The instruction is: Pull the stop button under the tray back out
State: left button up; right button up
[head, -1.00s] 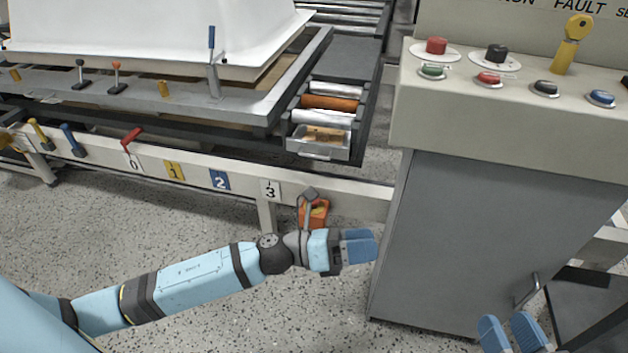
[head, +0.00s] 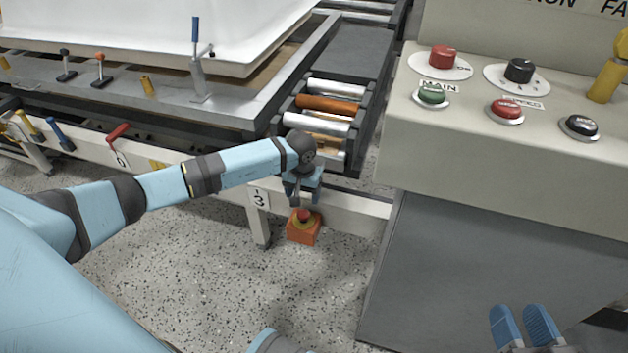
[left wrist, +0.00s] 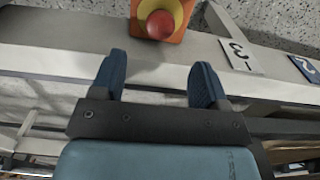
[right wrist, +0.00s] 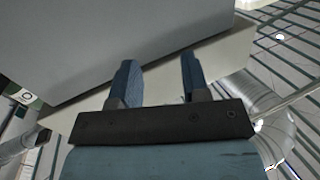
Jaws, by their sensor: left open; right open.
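The stop button (head: 305,215) is a red mushroom knob on a yellow collar and an orange box (head: 303,233), low by the white rail below the tray (head: 330,150) at the roller end. My left gripper (head: 303,198) points down just above the button, open and empty. In the left wrist view the red knob (left wrist: 160,25) lies beyond and between the two open blue fingers (left wrist: 158,82), apart from them. My right gripper (head: 524,325) is open and empty in front of the grey cabinet; it also shows in the right wrist view (right wrist: 160,80).
The control cabinet (head: 480,270) with a red knob, a black knob and several push buttons stands at the right. The white rail (head: 355,207) with number plates runs behind the stop button. Rollers (head: 325,105) lie above it. The speckled floor in front is clear.

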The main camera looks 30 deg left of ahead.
aim_at(303, 213)
pick_arm(q)
jog(key=shift+f, duration=0.4)
notch_tip(303, 213, down, 5)
jog(key=b, duration=0.4)
jog(key=shift+s+f, duration=0.15)
jog(key=shift+f, duration=0.05)
jog(key=shift+f+b, duration=0.35)
jog(key=shift+b, duration=0.05)
jog(key=shift+f, duration=0.5)
pick_arm(e)
jog(key=w+n, duration=0.1)
jog(key=d+n+t, duration=0.1)
jog(key=n, duration=0.1)
jog(key=shift+w+d+r+y, duration=0.15)
jog(key=shift+w+r+y, duration=0.15)
jog(key=shift+w+y, duration=0.1)
pick_arm(q)
jog(key=shift+c, duration=0.2)
